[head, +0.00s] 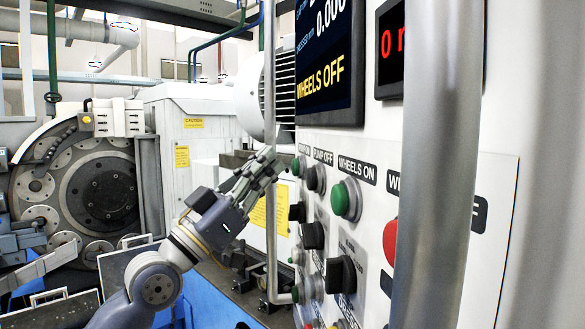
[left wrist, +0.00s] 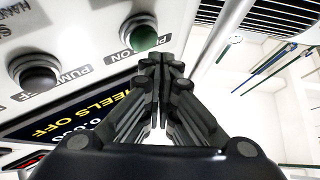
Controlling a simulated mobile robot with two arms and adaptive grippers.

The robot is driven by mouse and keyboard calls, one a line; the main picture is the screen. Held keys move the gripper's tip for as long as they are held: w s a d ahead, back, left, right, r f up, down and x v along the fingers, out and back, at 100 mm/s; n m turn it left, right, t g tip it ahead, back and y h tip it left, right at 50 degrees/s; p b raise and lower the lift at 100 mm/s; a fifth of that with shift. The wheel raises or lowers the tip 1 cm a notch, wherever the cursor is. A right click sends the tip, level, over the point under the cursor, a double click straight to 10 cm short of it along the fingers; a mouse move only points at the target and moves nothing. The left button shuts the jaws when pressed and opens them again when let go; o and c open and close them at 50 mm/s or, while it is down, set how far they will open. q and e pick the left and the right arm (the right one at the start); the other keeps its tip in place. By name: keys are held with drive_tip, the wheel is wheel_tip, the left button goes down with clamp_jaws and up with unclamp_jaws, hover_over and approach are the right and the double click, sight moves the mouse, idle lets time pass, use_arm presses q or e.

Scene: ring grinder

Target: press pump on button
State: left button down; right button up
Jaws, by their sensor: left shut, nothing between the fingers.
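The green pump on button (head: 297,166) is at the left edge of the control panel, by a partly hidden label. It also shows in the left wrist view (left wrist: 144,36), upside down, with its label beside it. My left gripper (head: 272,160) is shut and empty, its fingers pointing up and right to just left of the button. In the left wrist view the fingertips (left wrist: 161,64) are close to the button, beside its label. I cannot tell whether they touch the panel. The button itself is not covered there. My right gripper is not in view.
The dark pump off button (head: 317,179) is right beside it, then the green wheels on button (head: 346,200) and a red button (head: 390,240). Black knobs (head: 341,274) sit below. A thin vertical rail (head: 270,90) runs beside the panel's left edge; a thick pole (head: 437,160) stands in front.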

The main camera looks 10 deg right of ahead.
use_arm(q)
drive_tip(key=shift+d, duration=0.45)
drive_tip(key=shift+d+p, duration=0.5)
drive_tip(key=shift+d, duration=0.05)
idle(1.0)
idle(0.3)
drive_tip(key=shift+a+b, duration=0.85)
drive_tip(key=shift+a, duration=0.05)
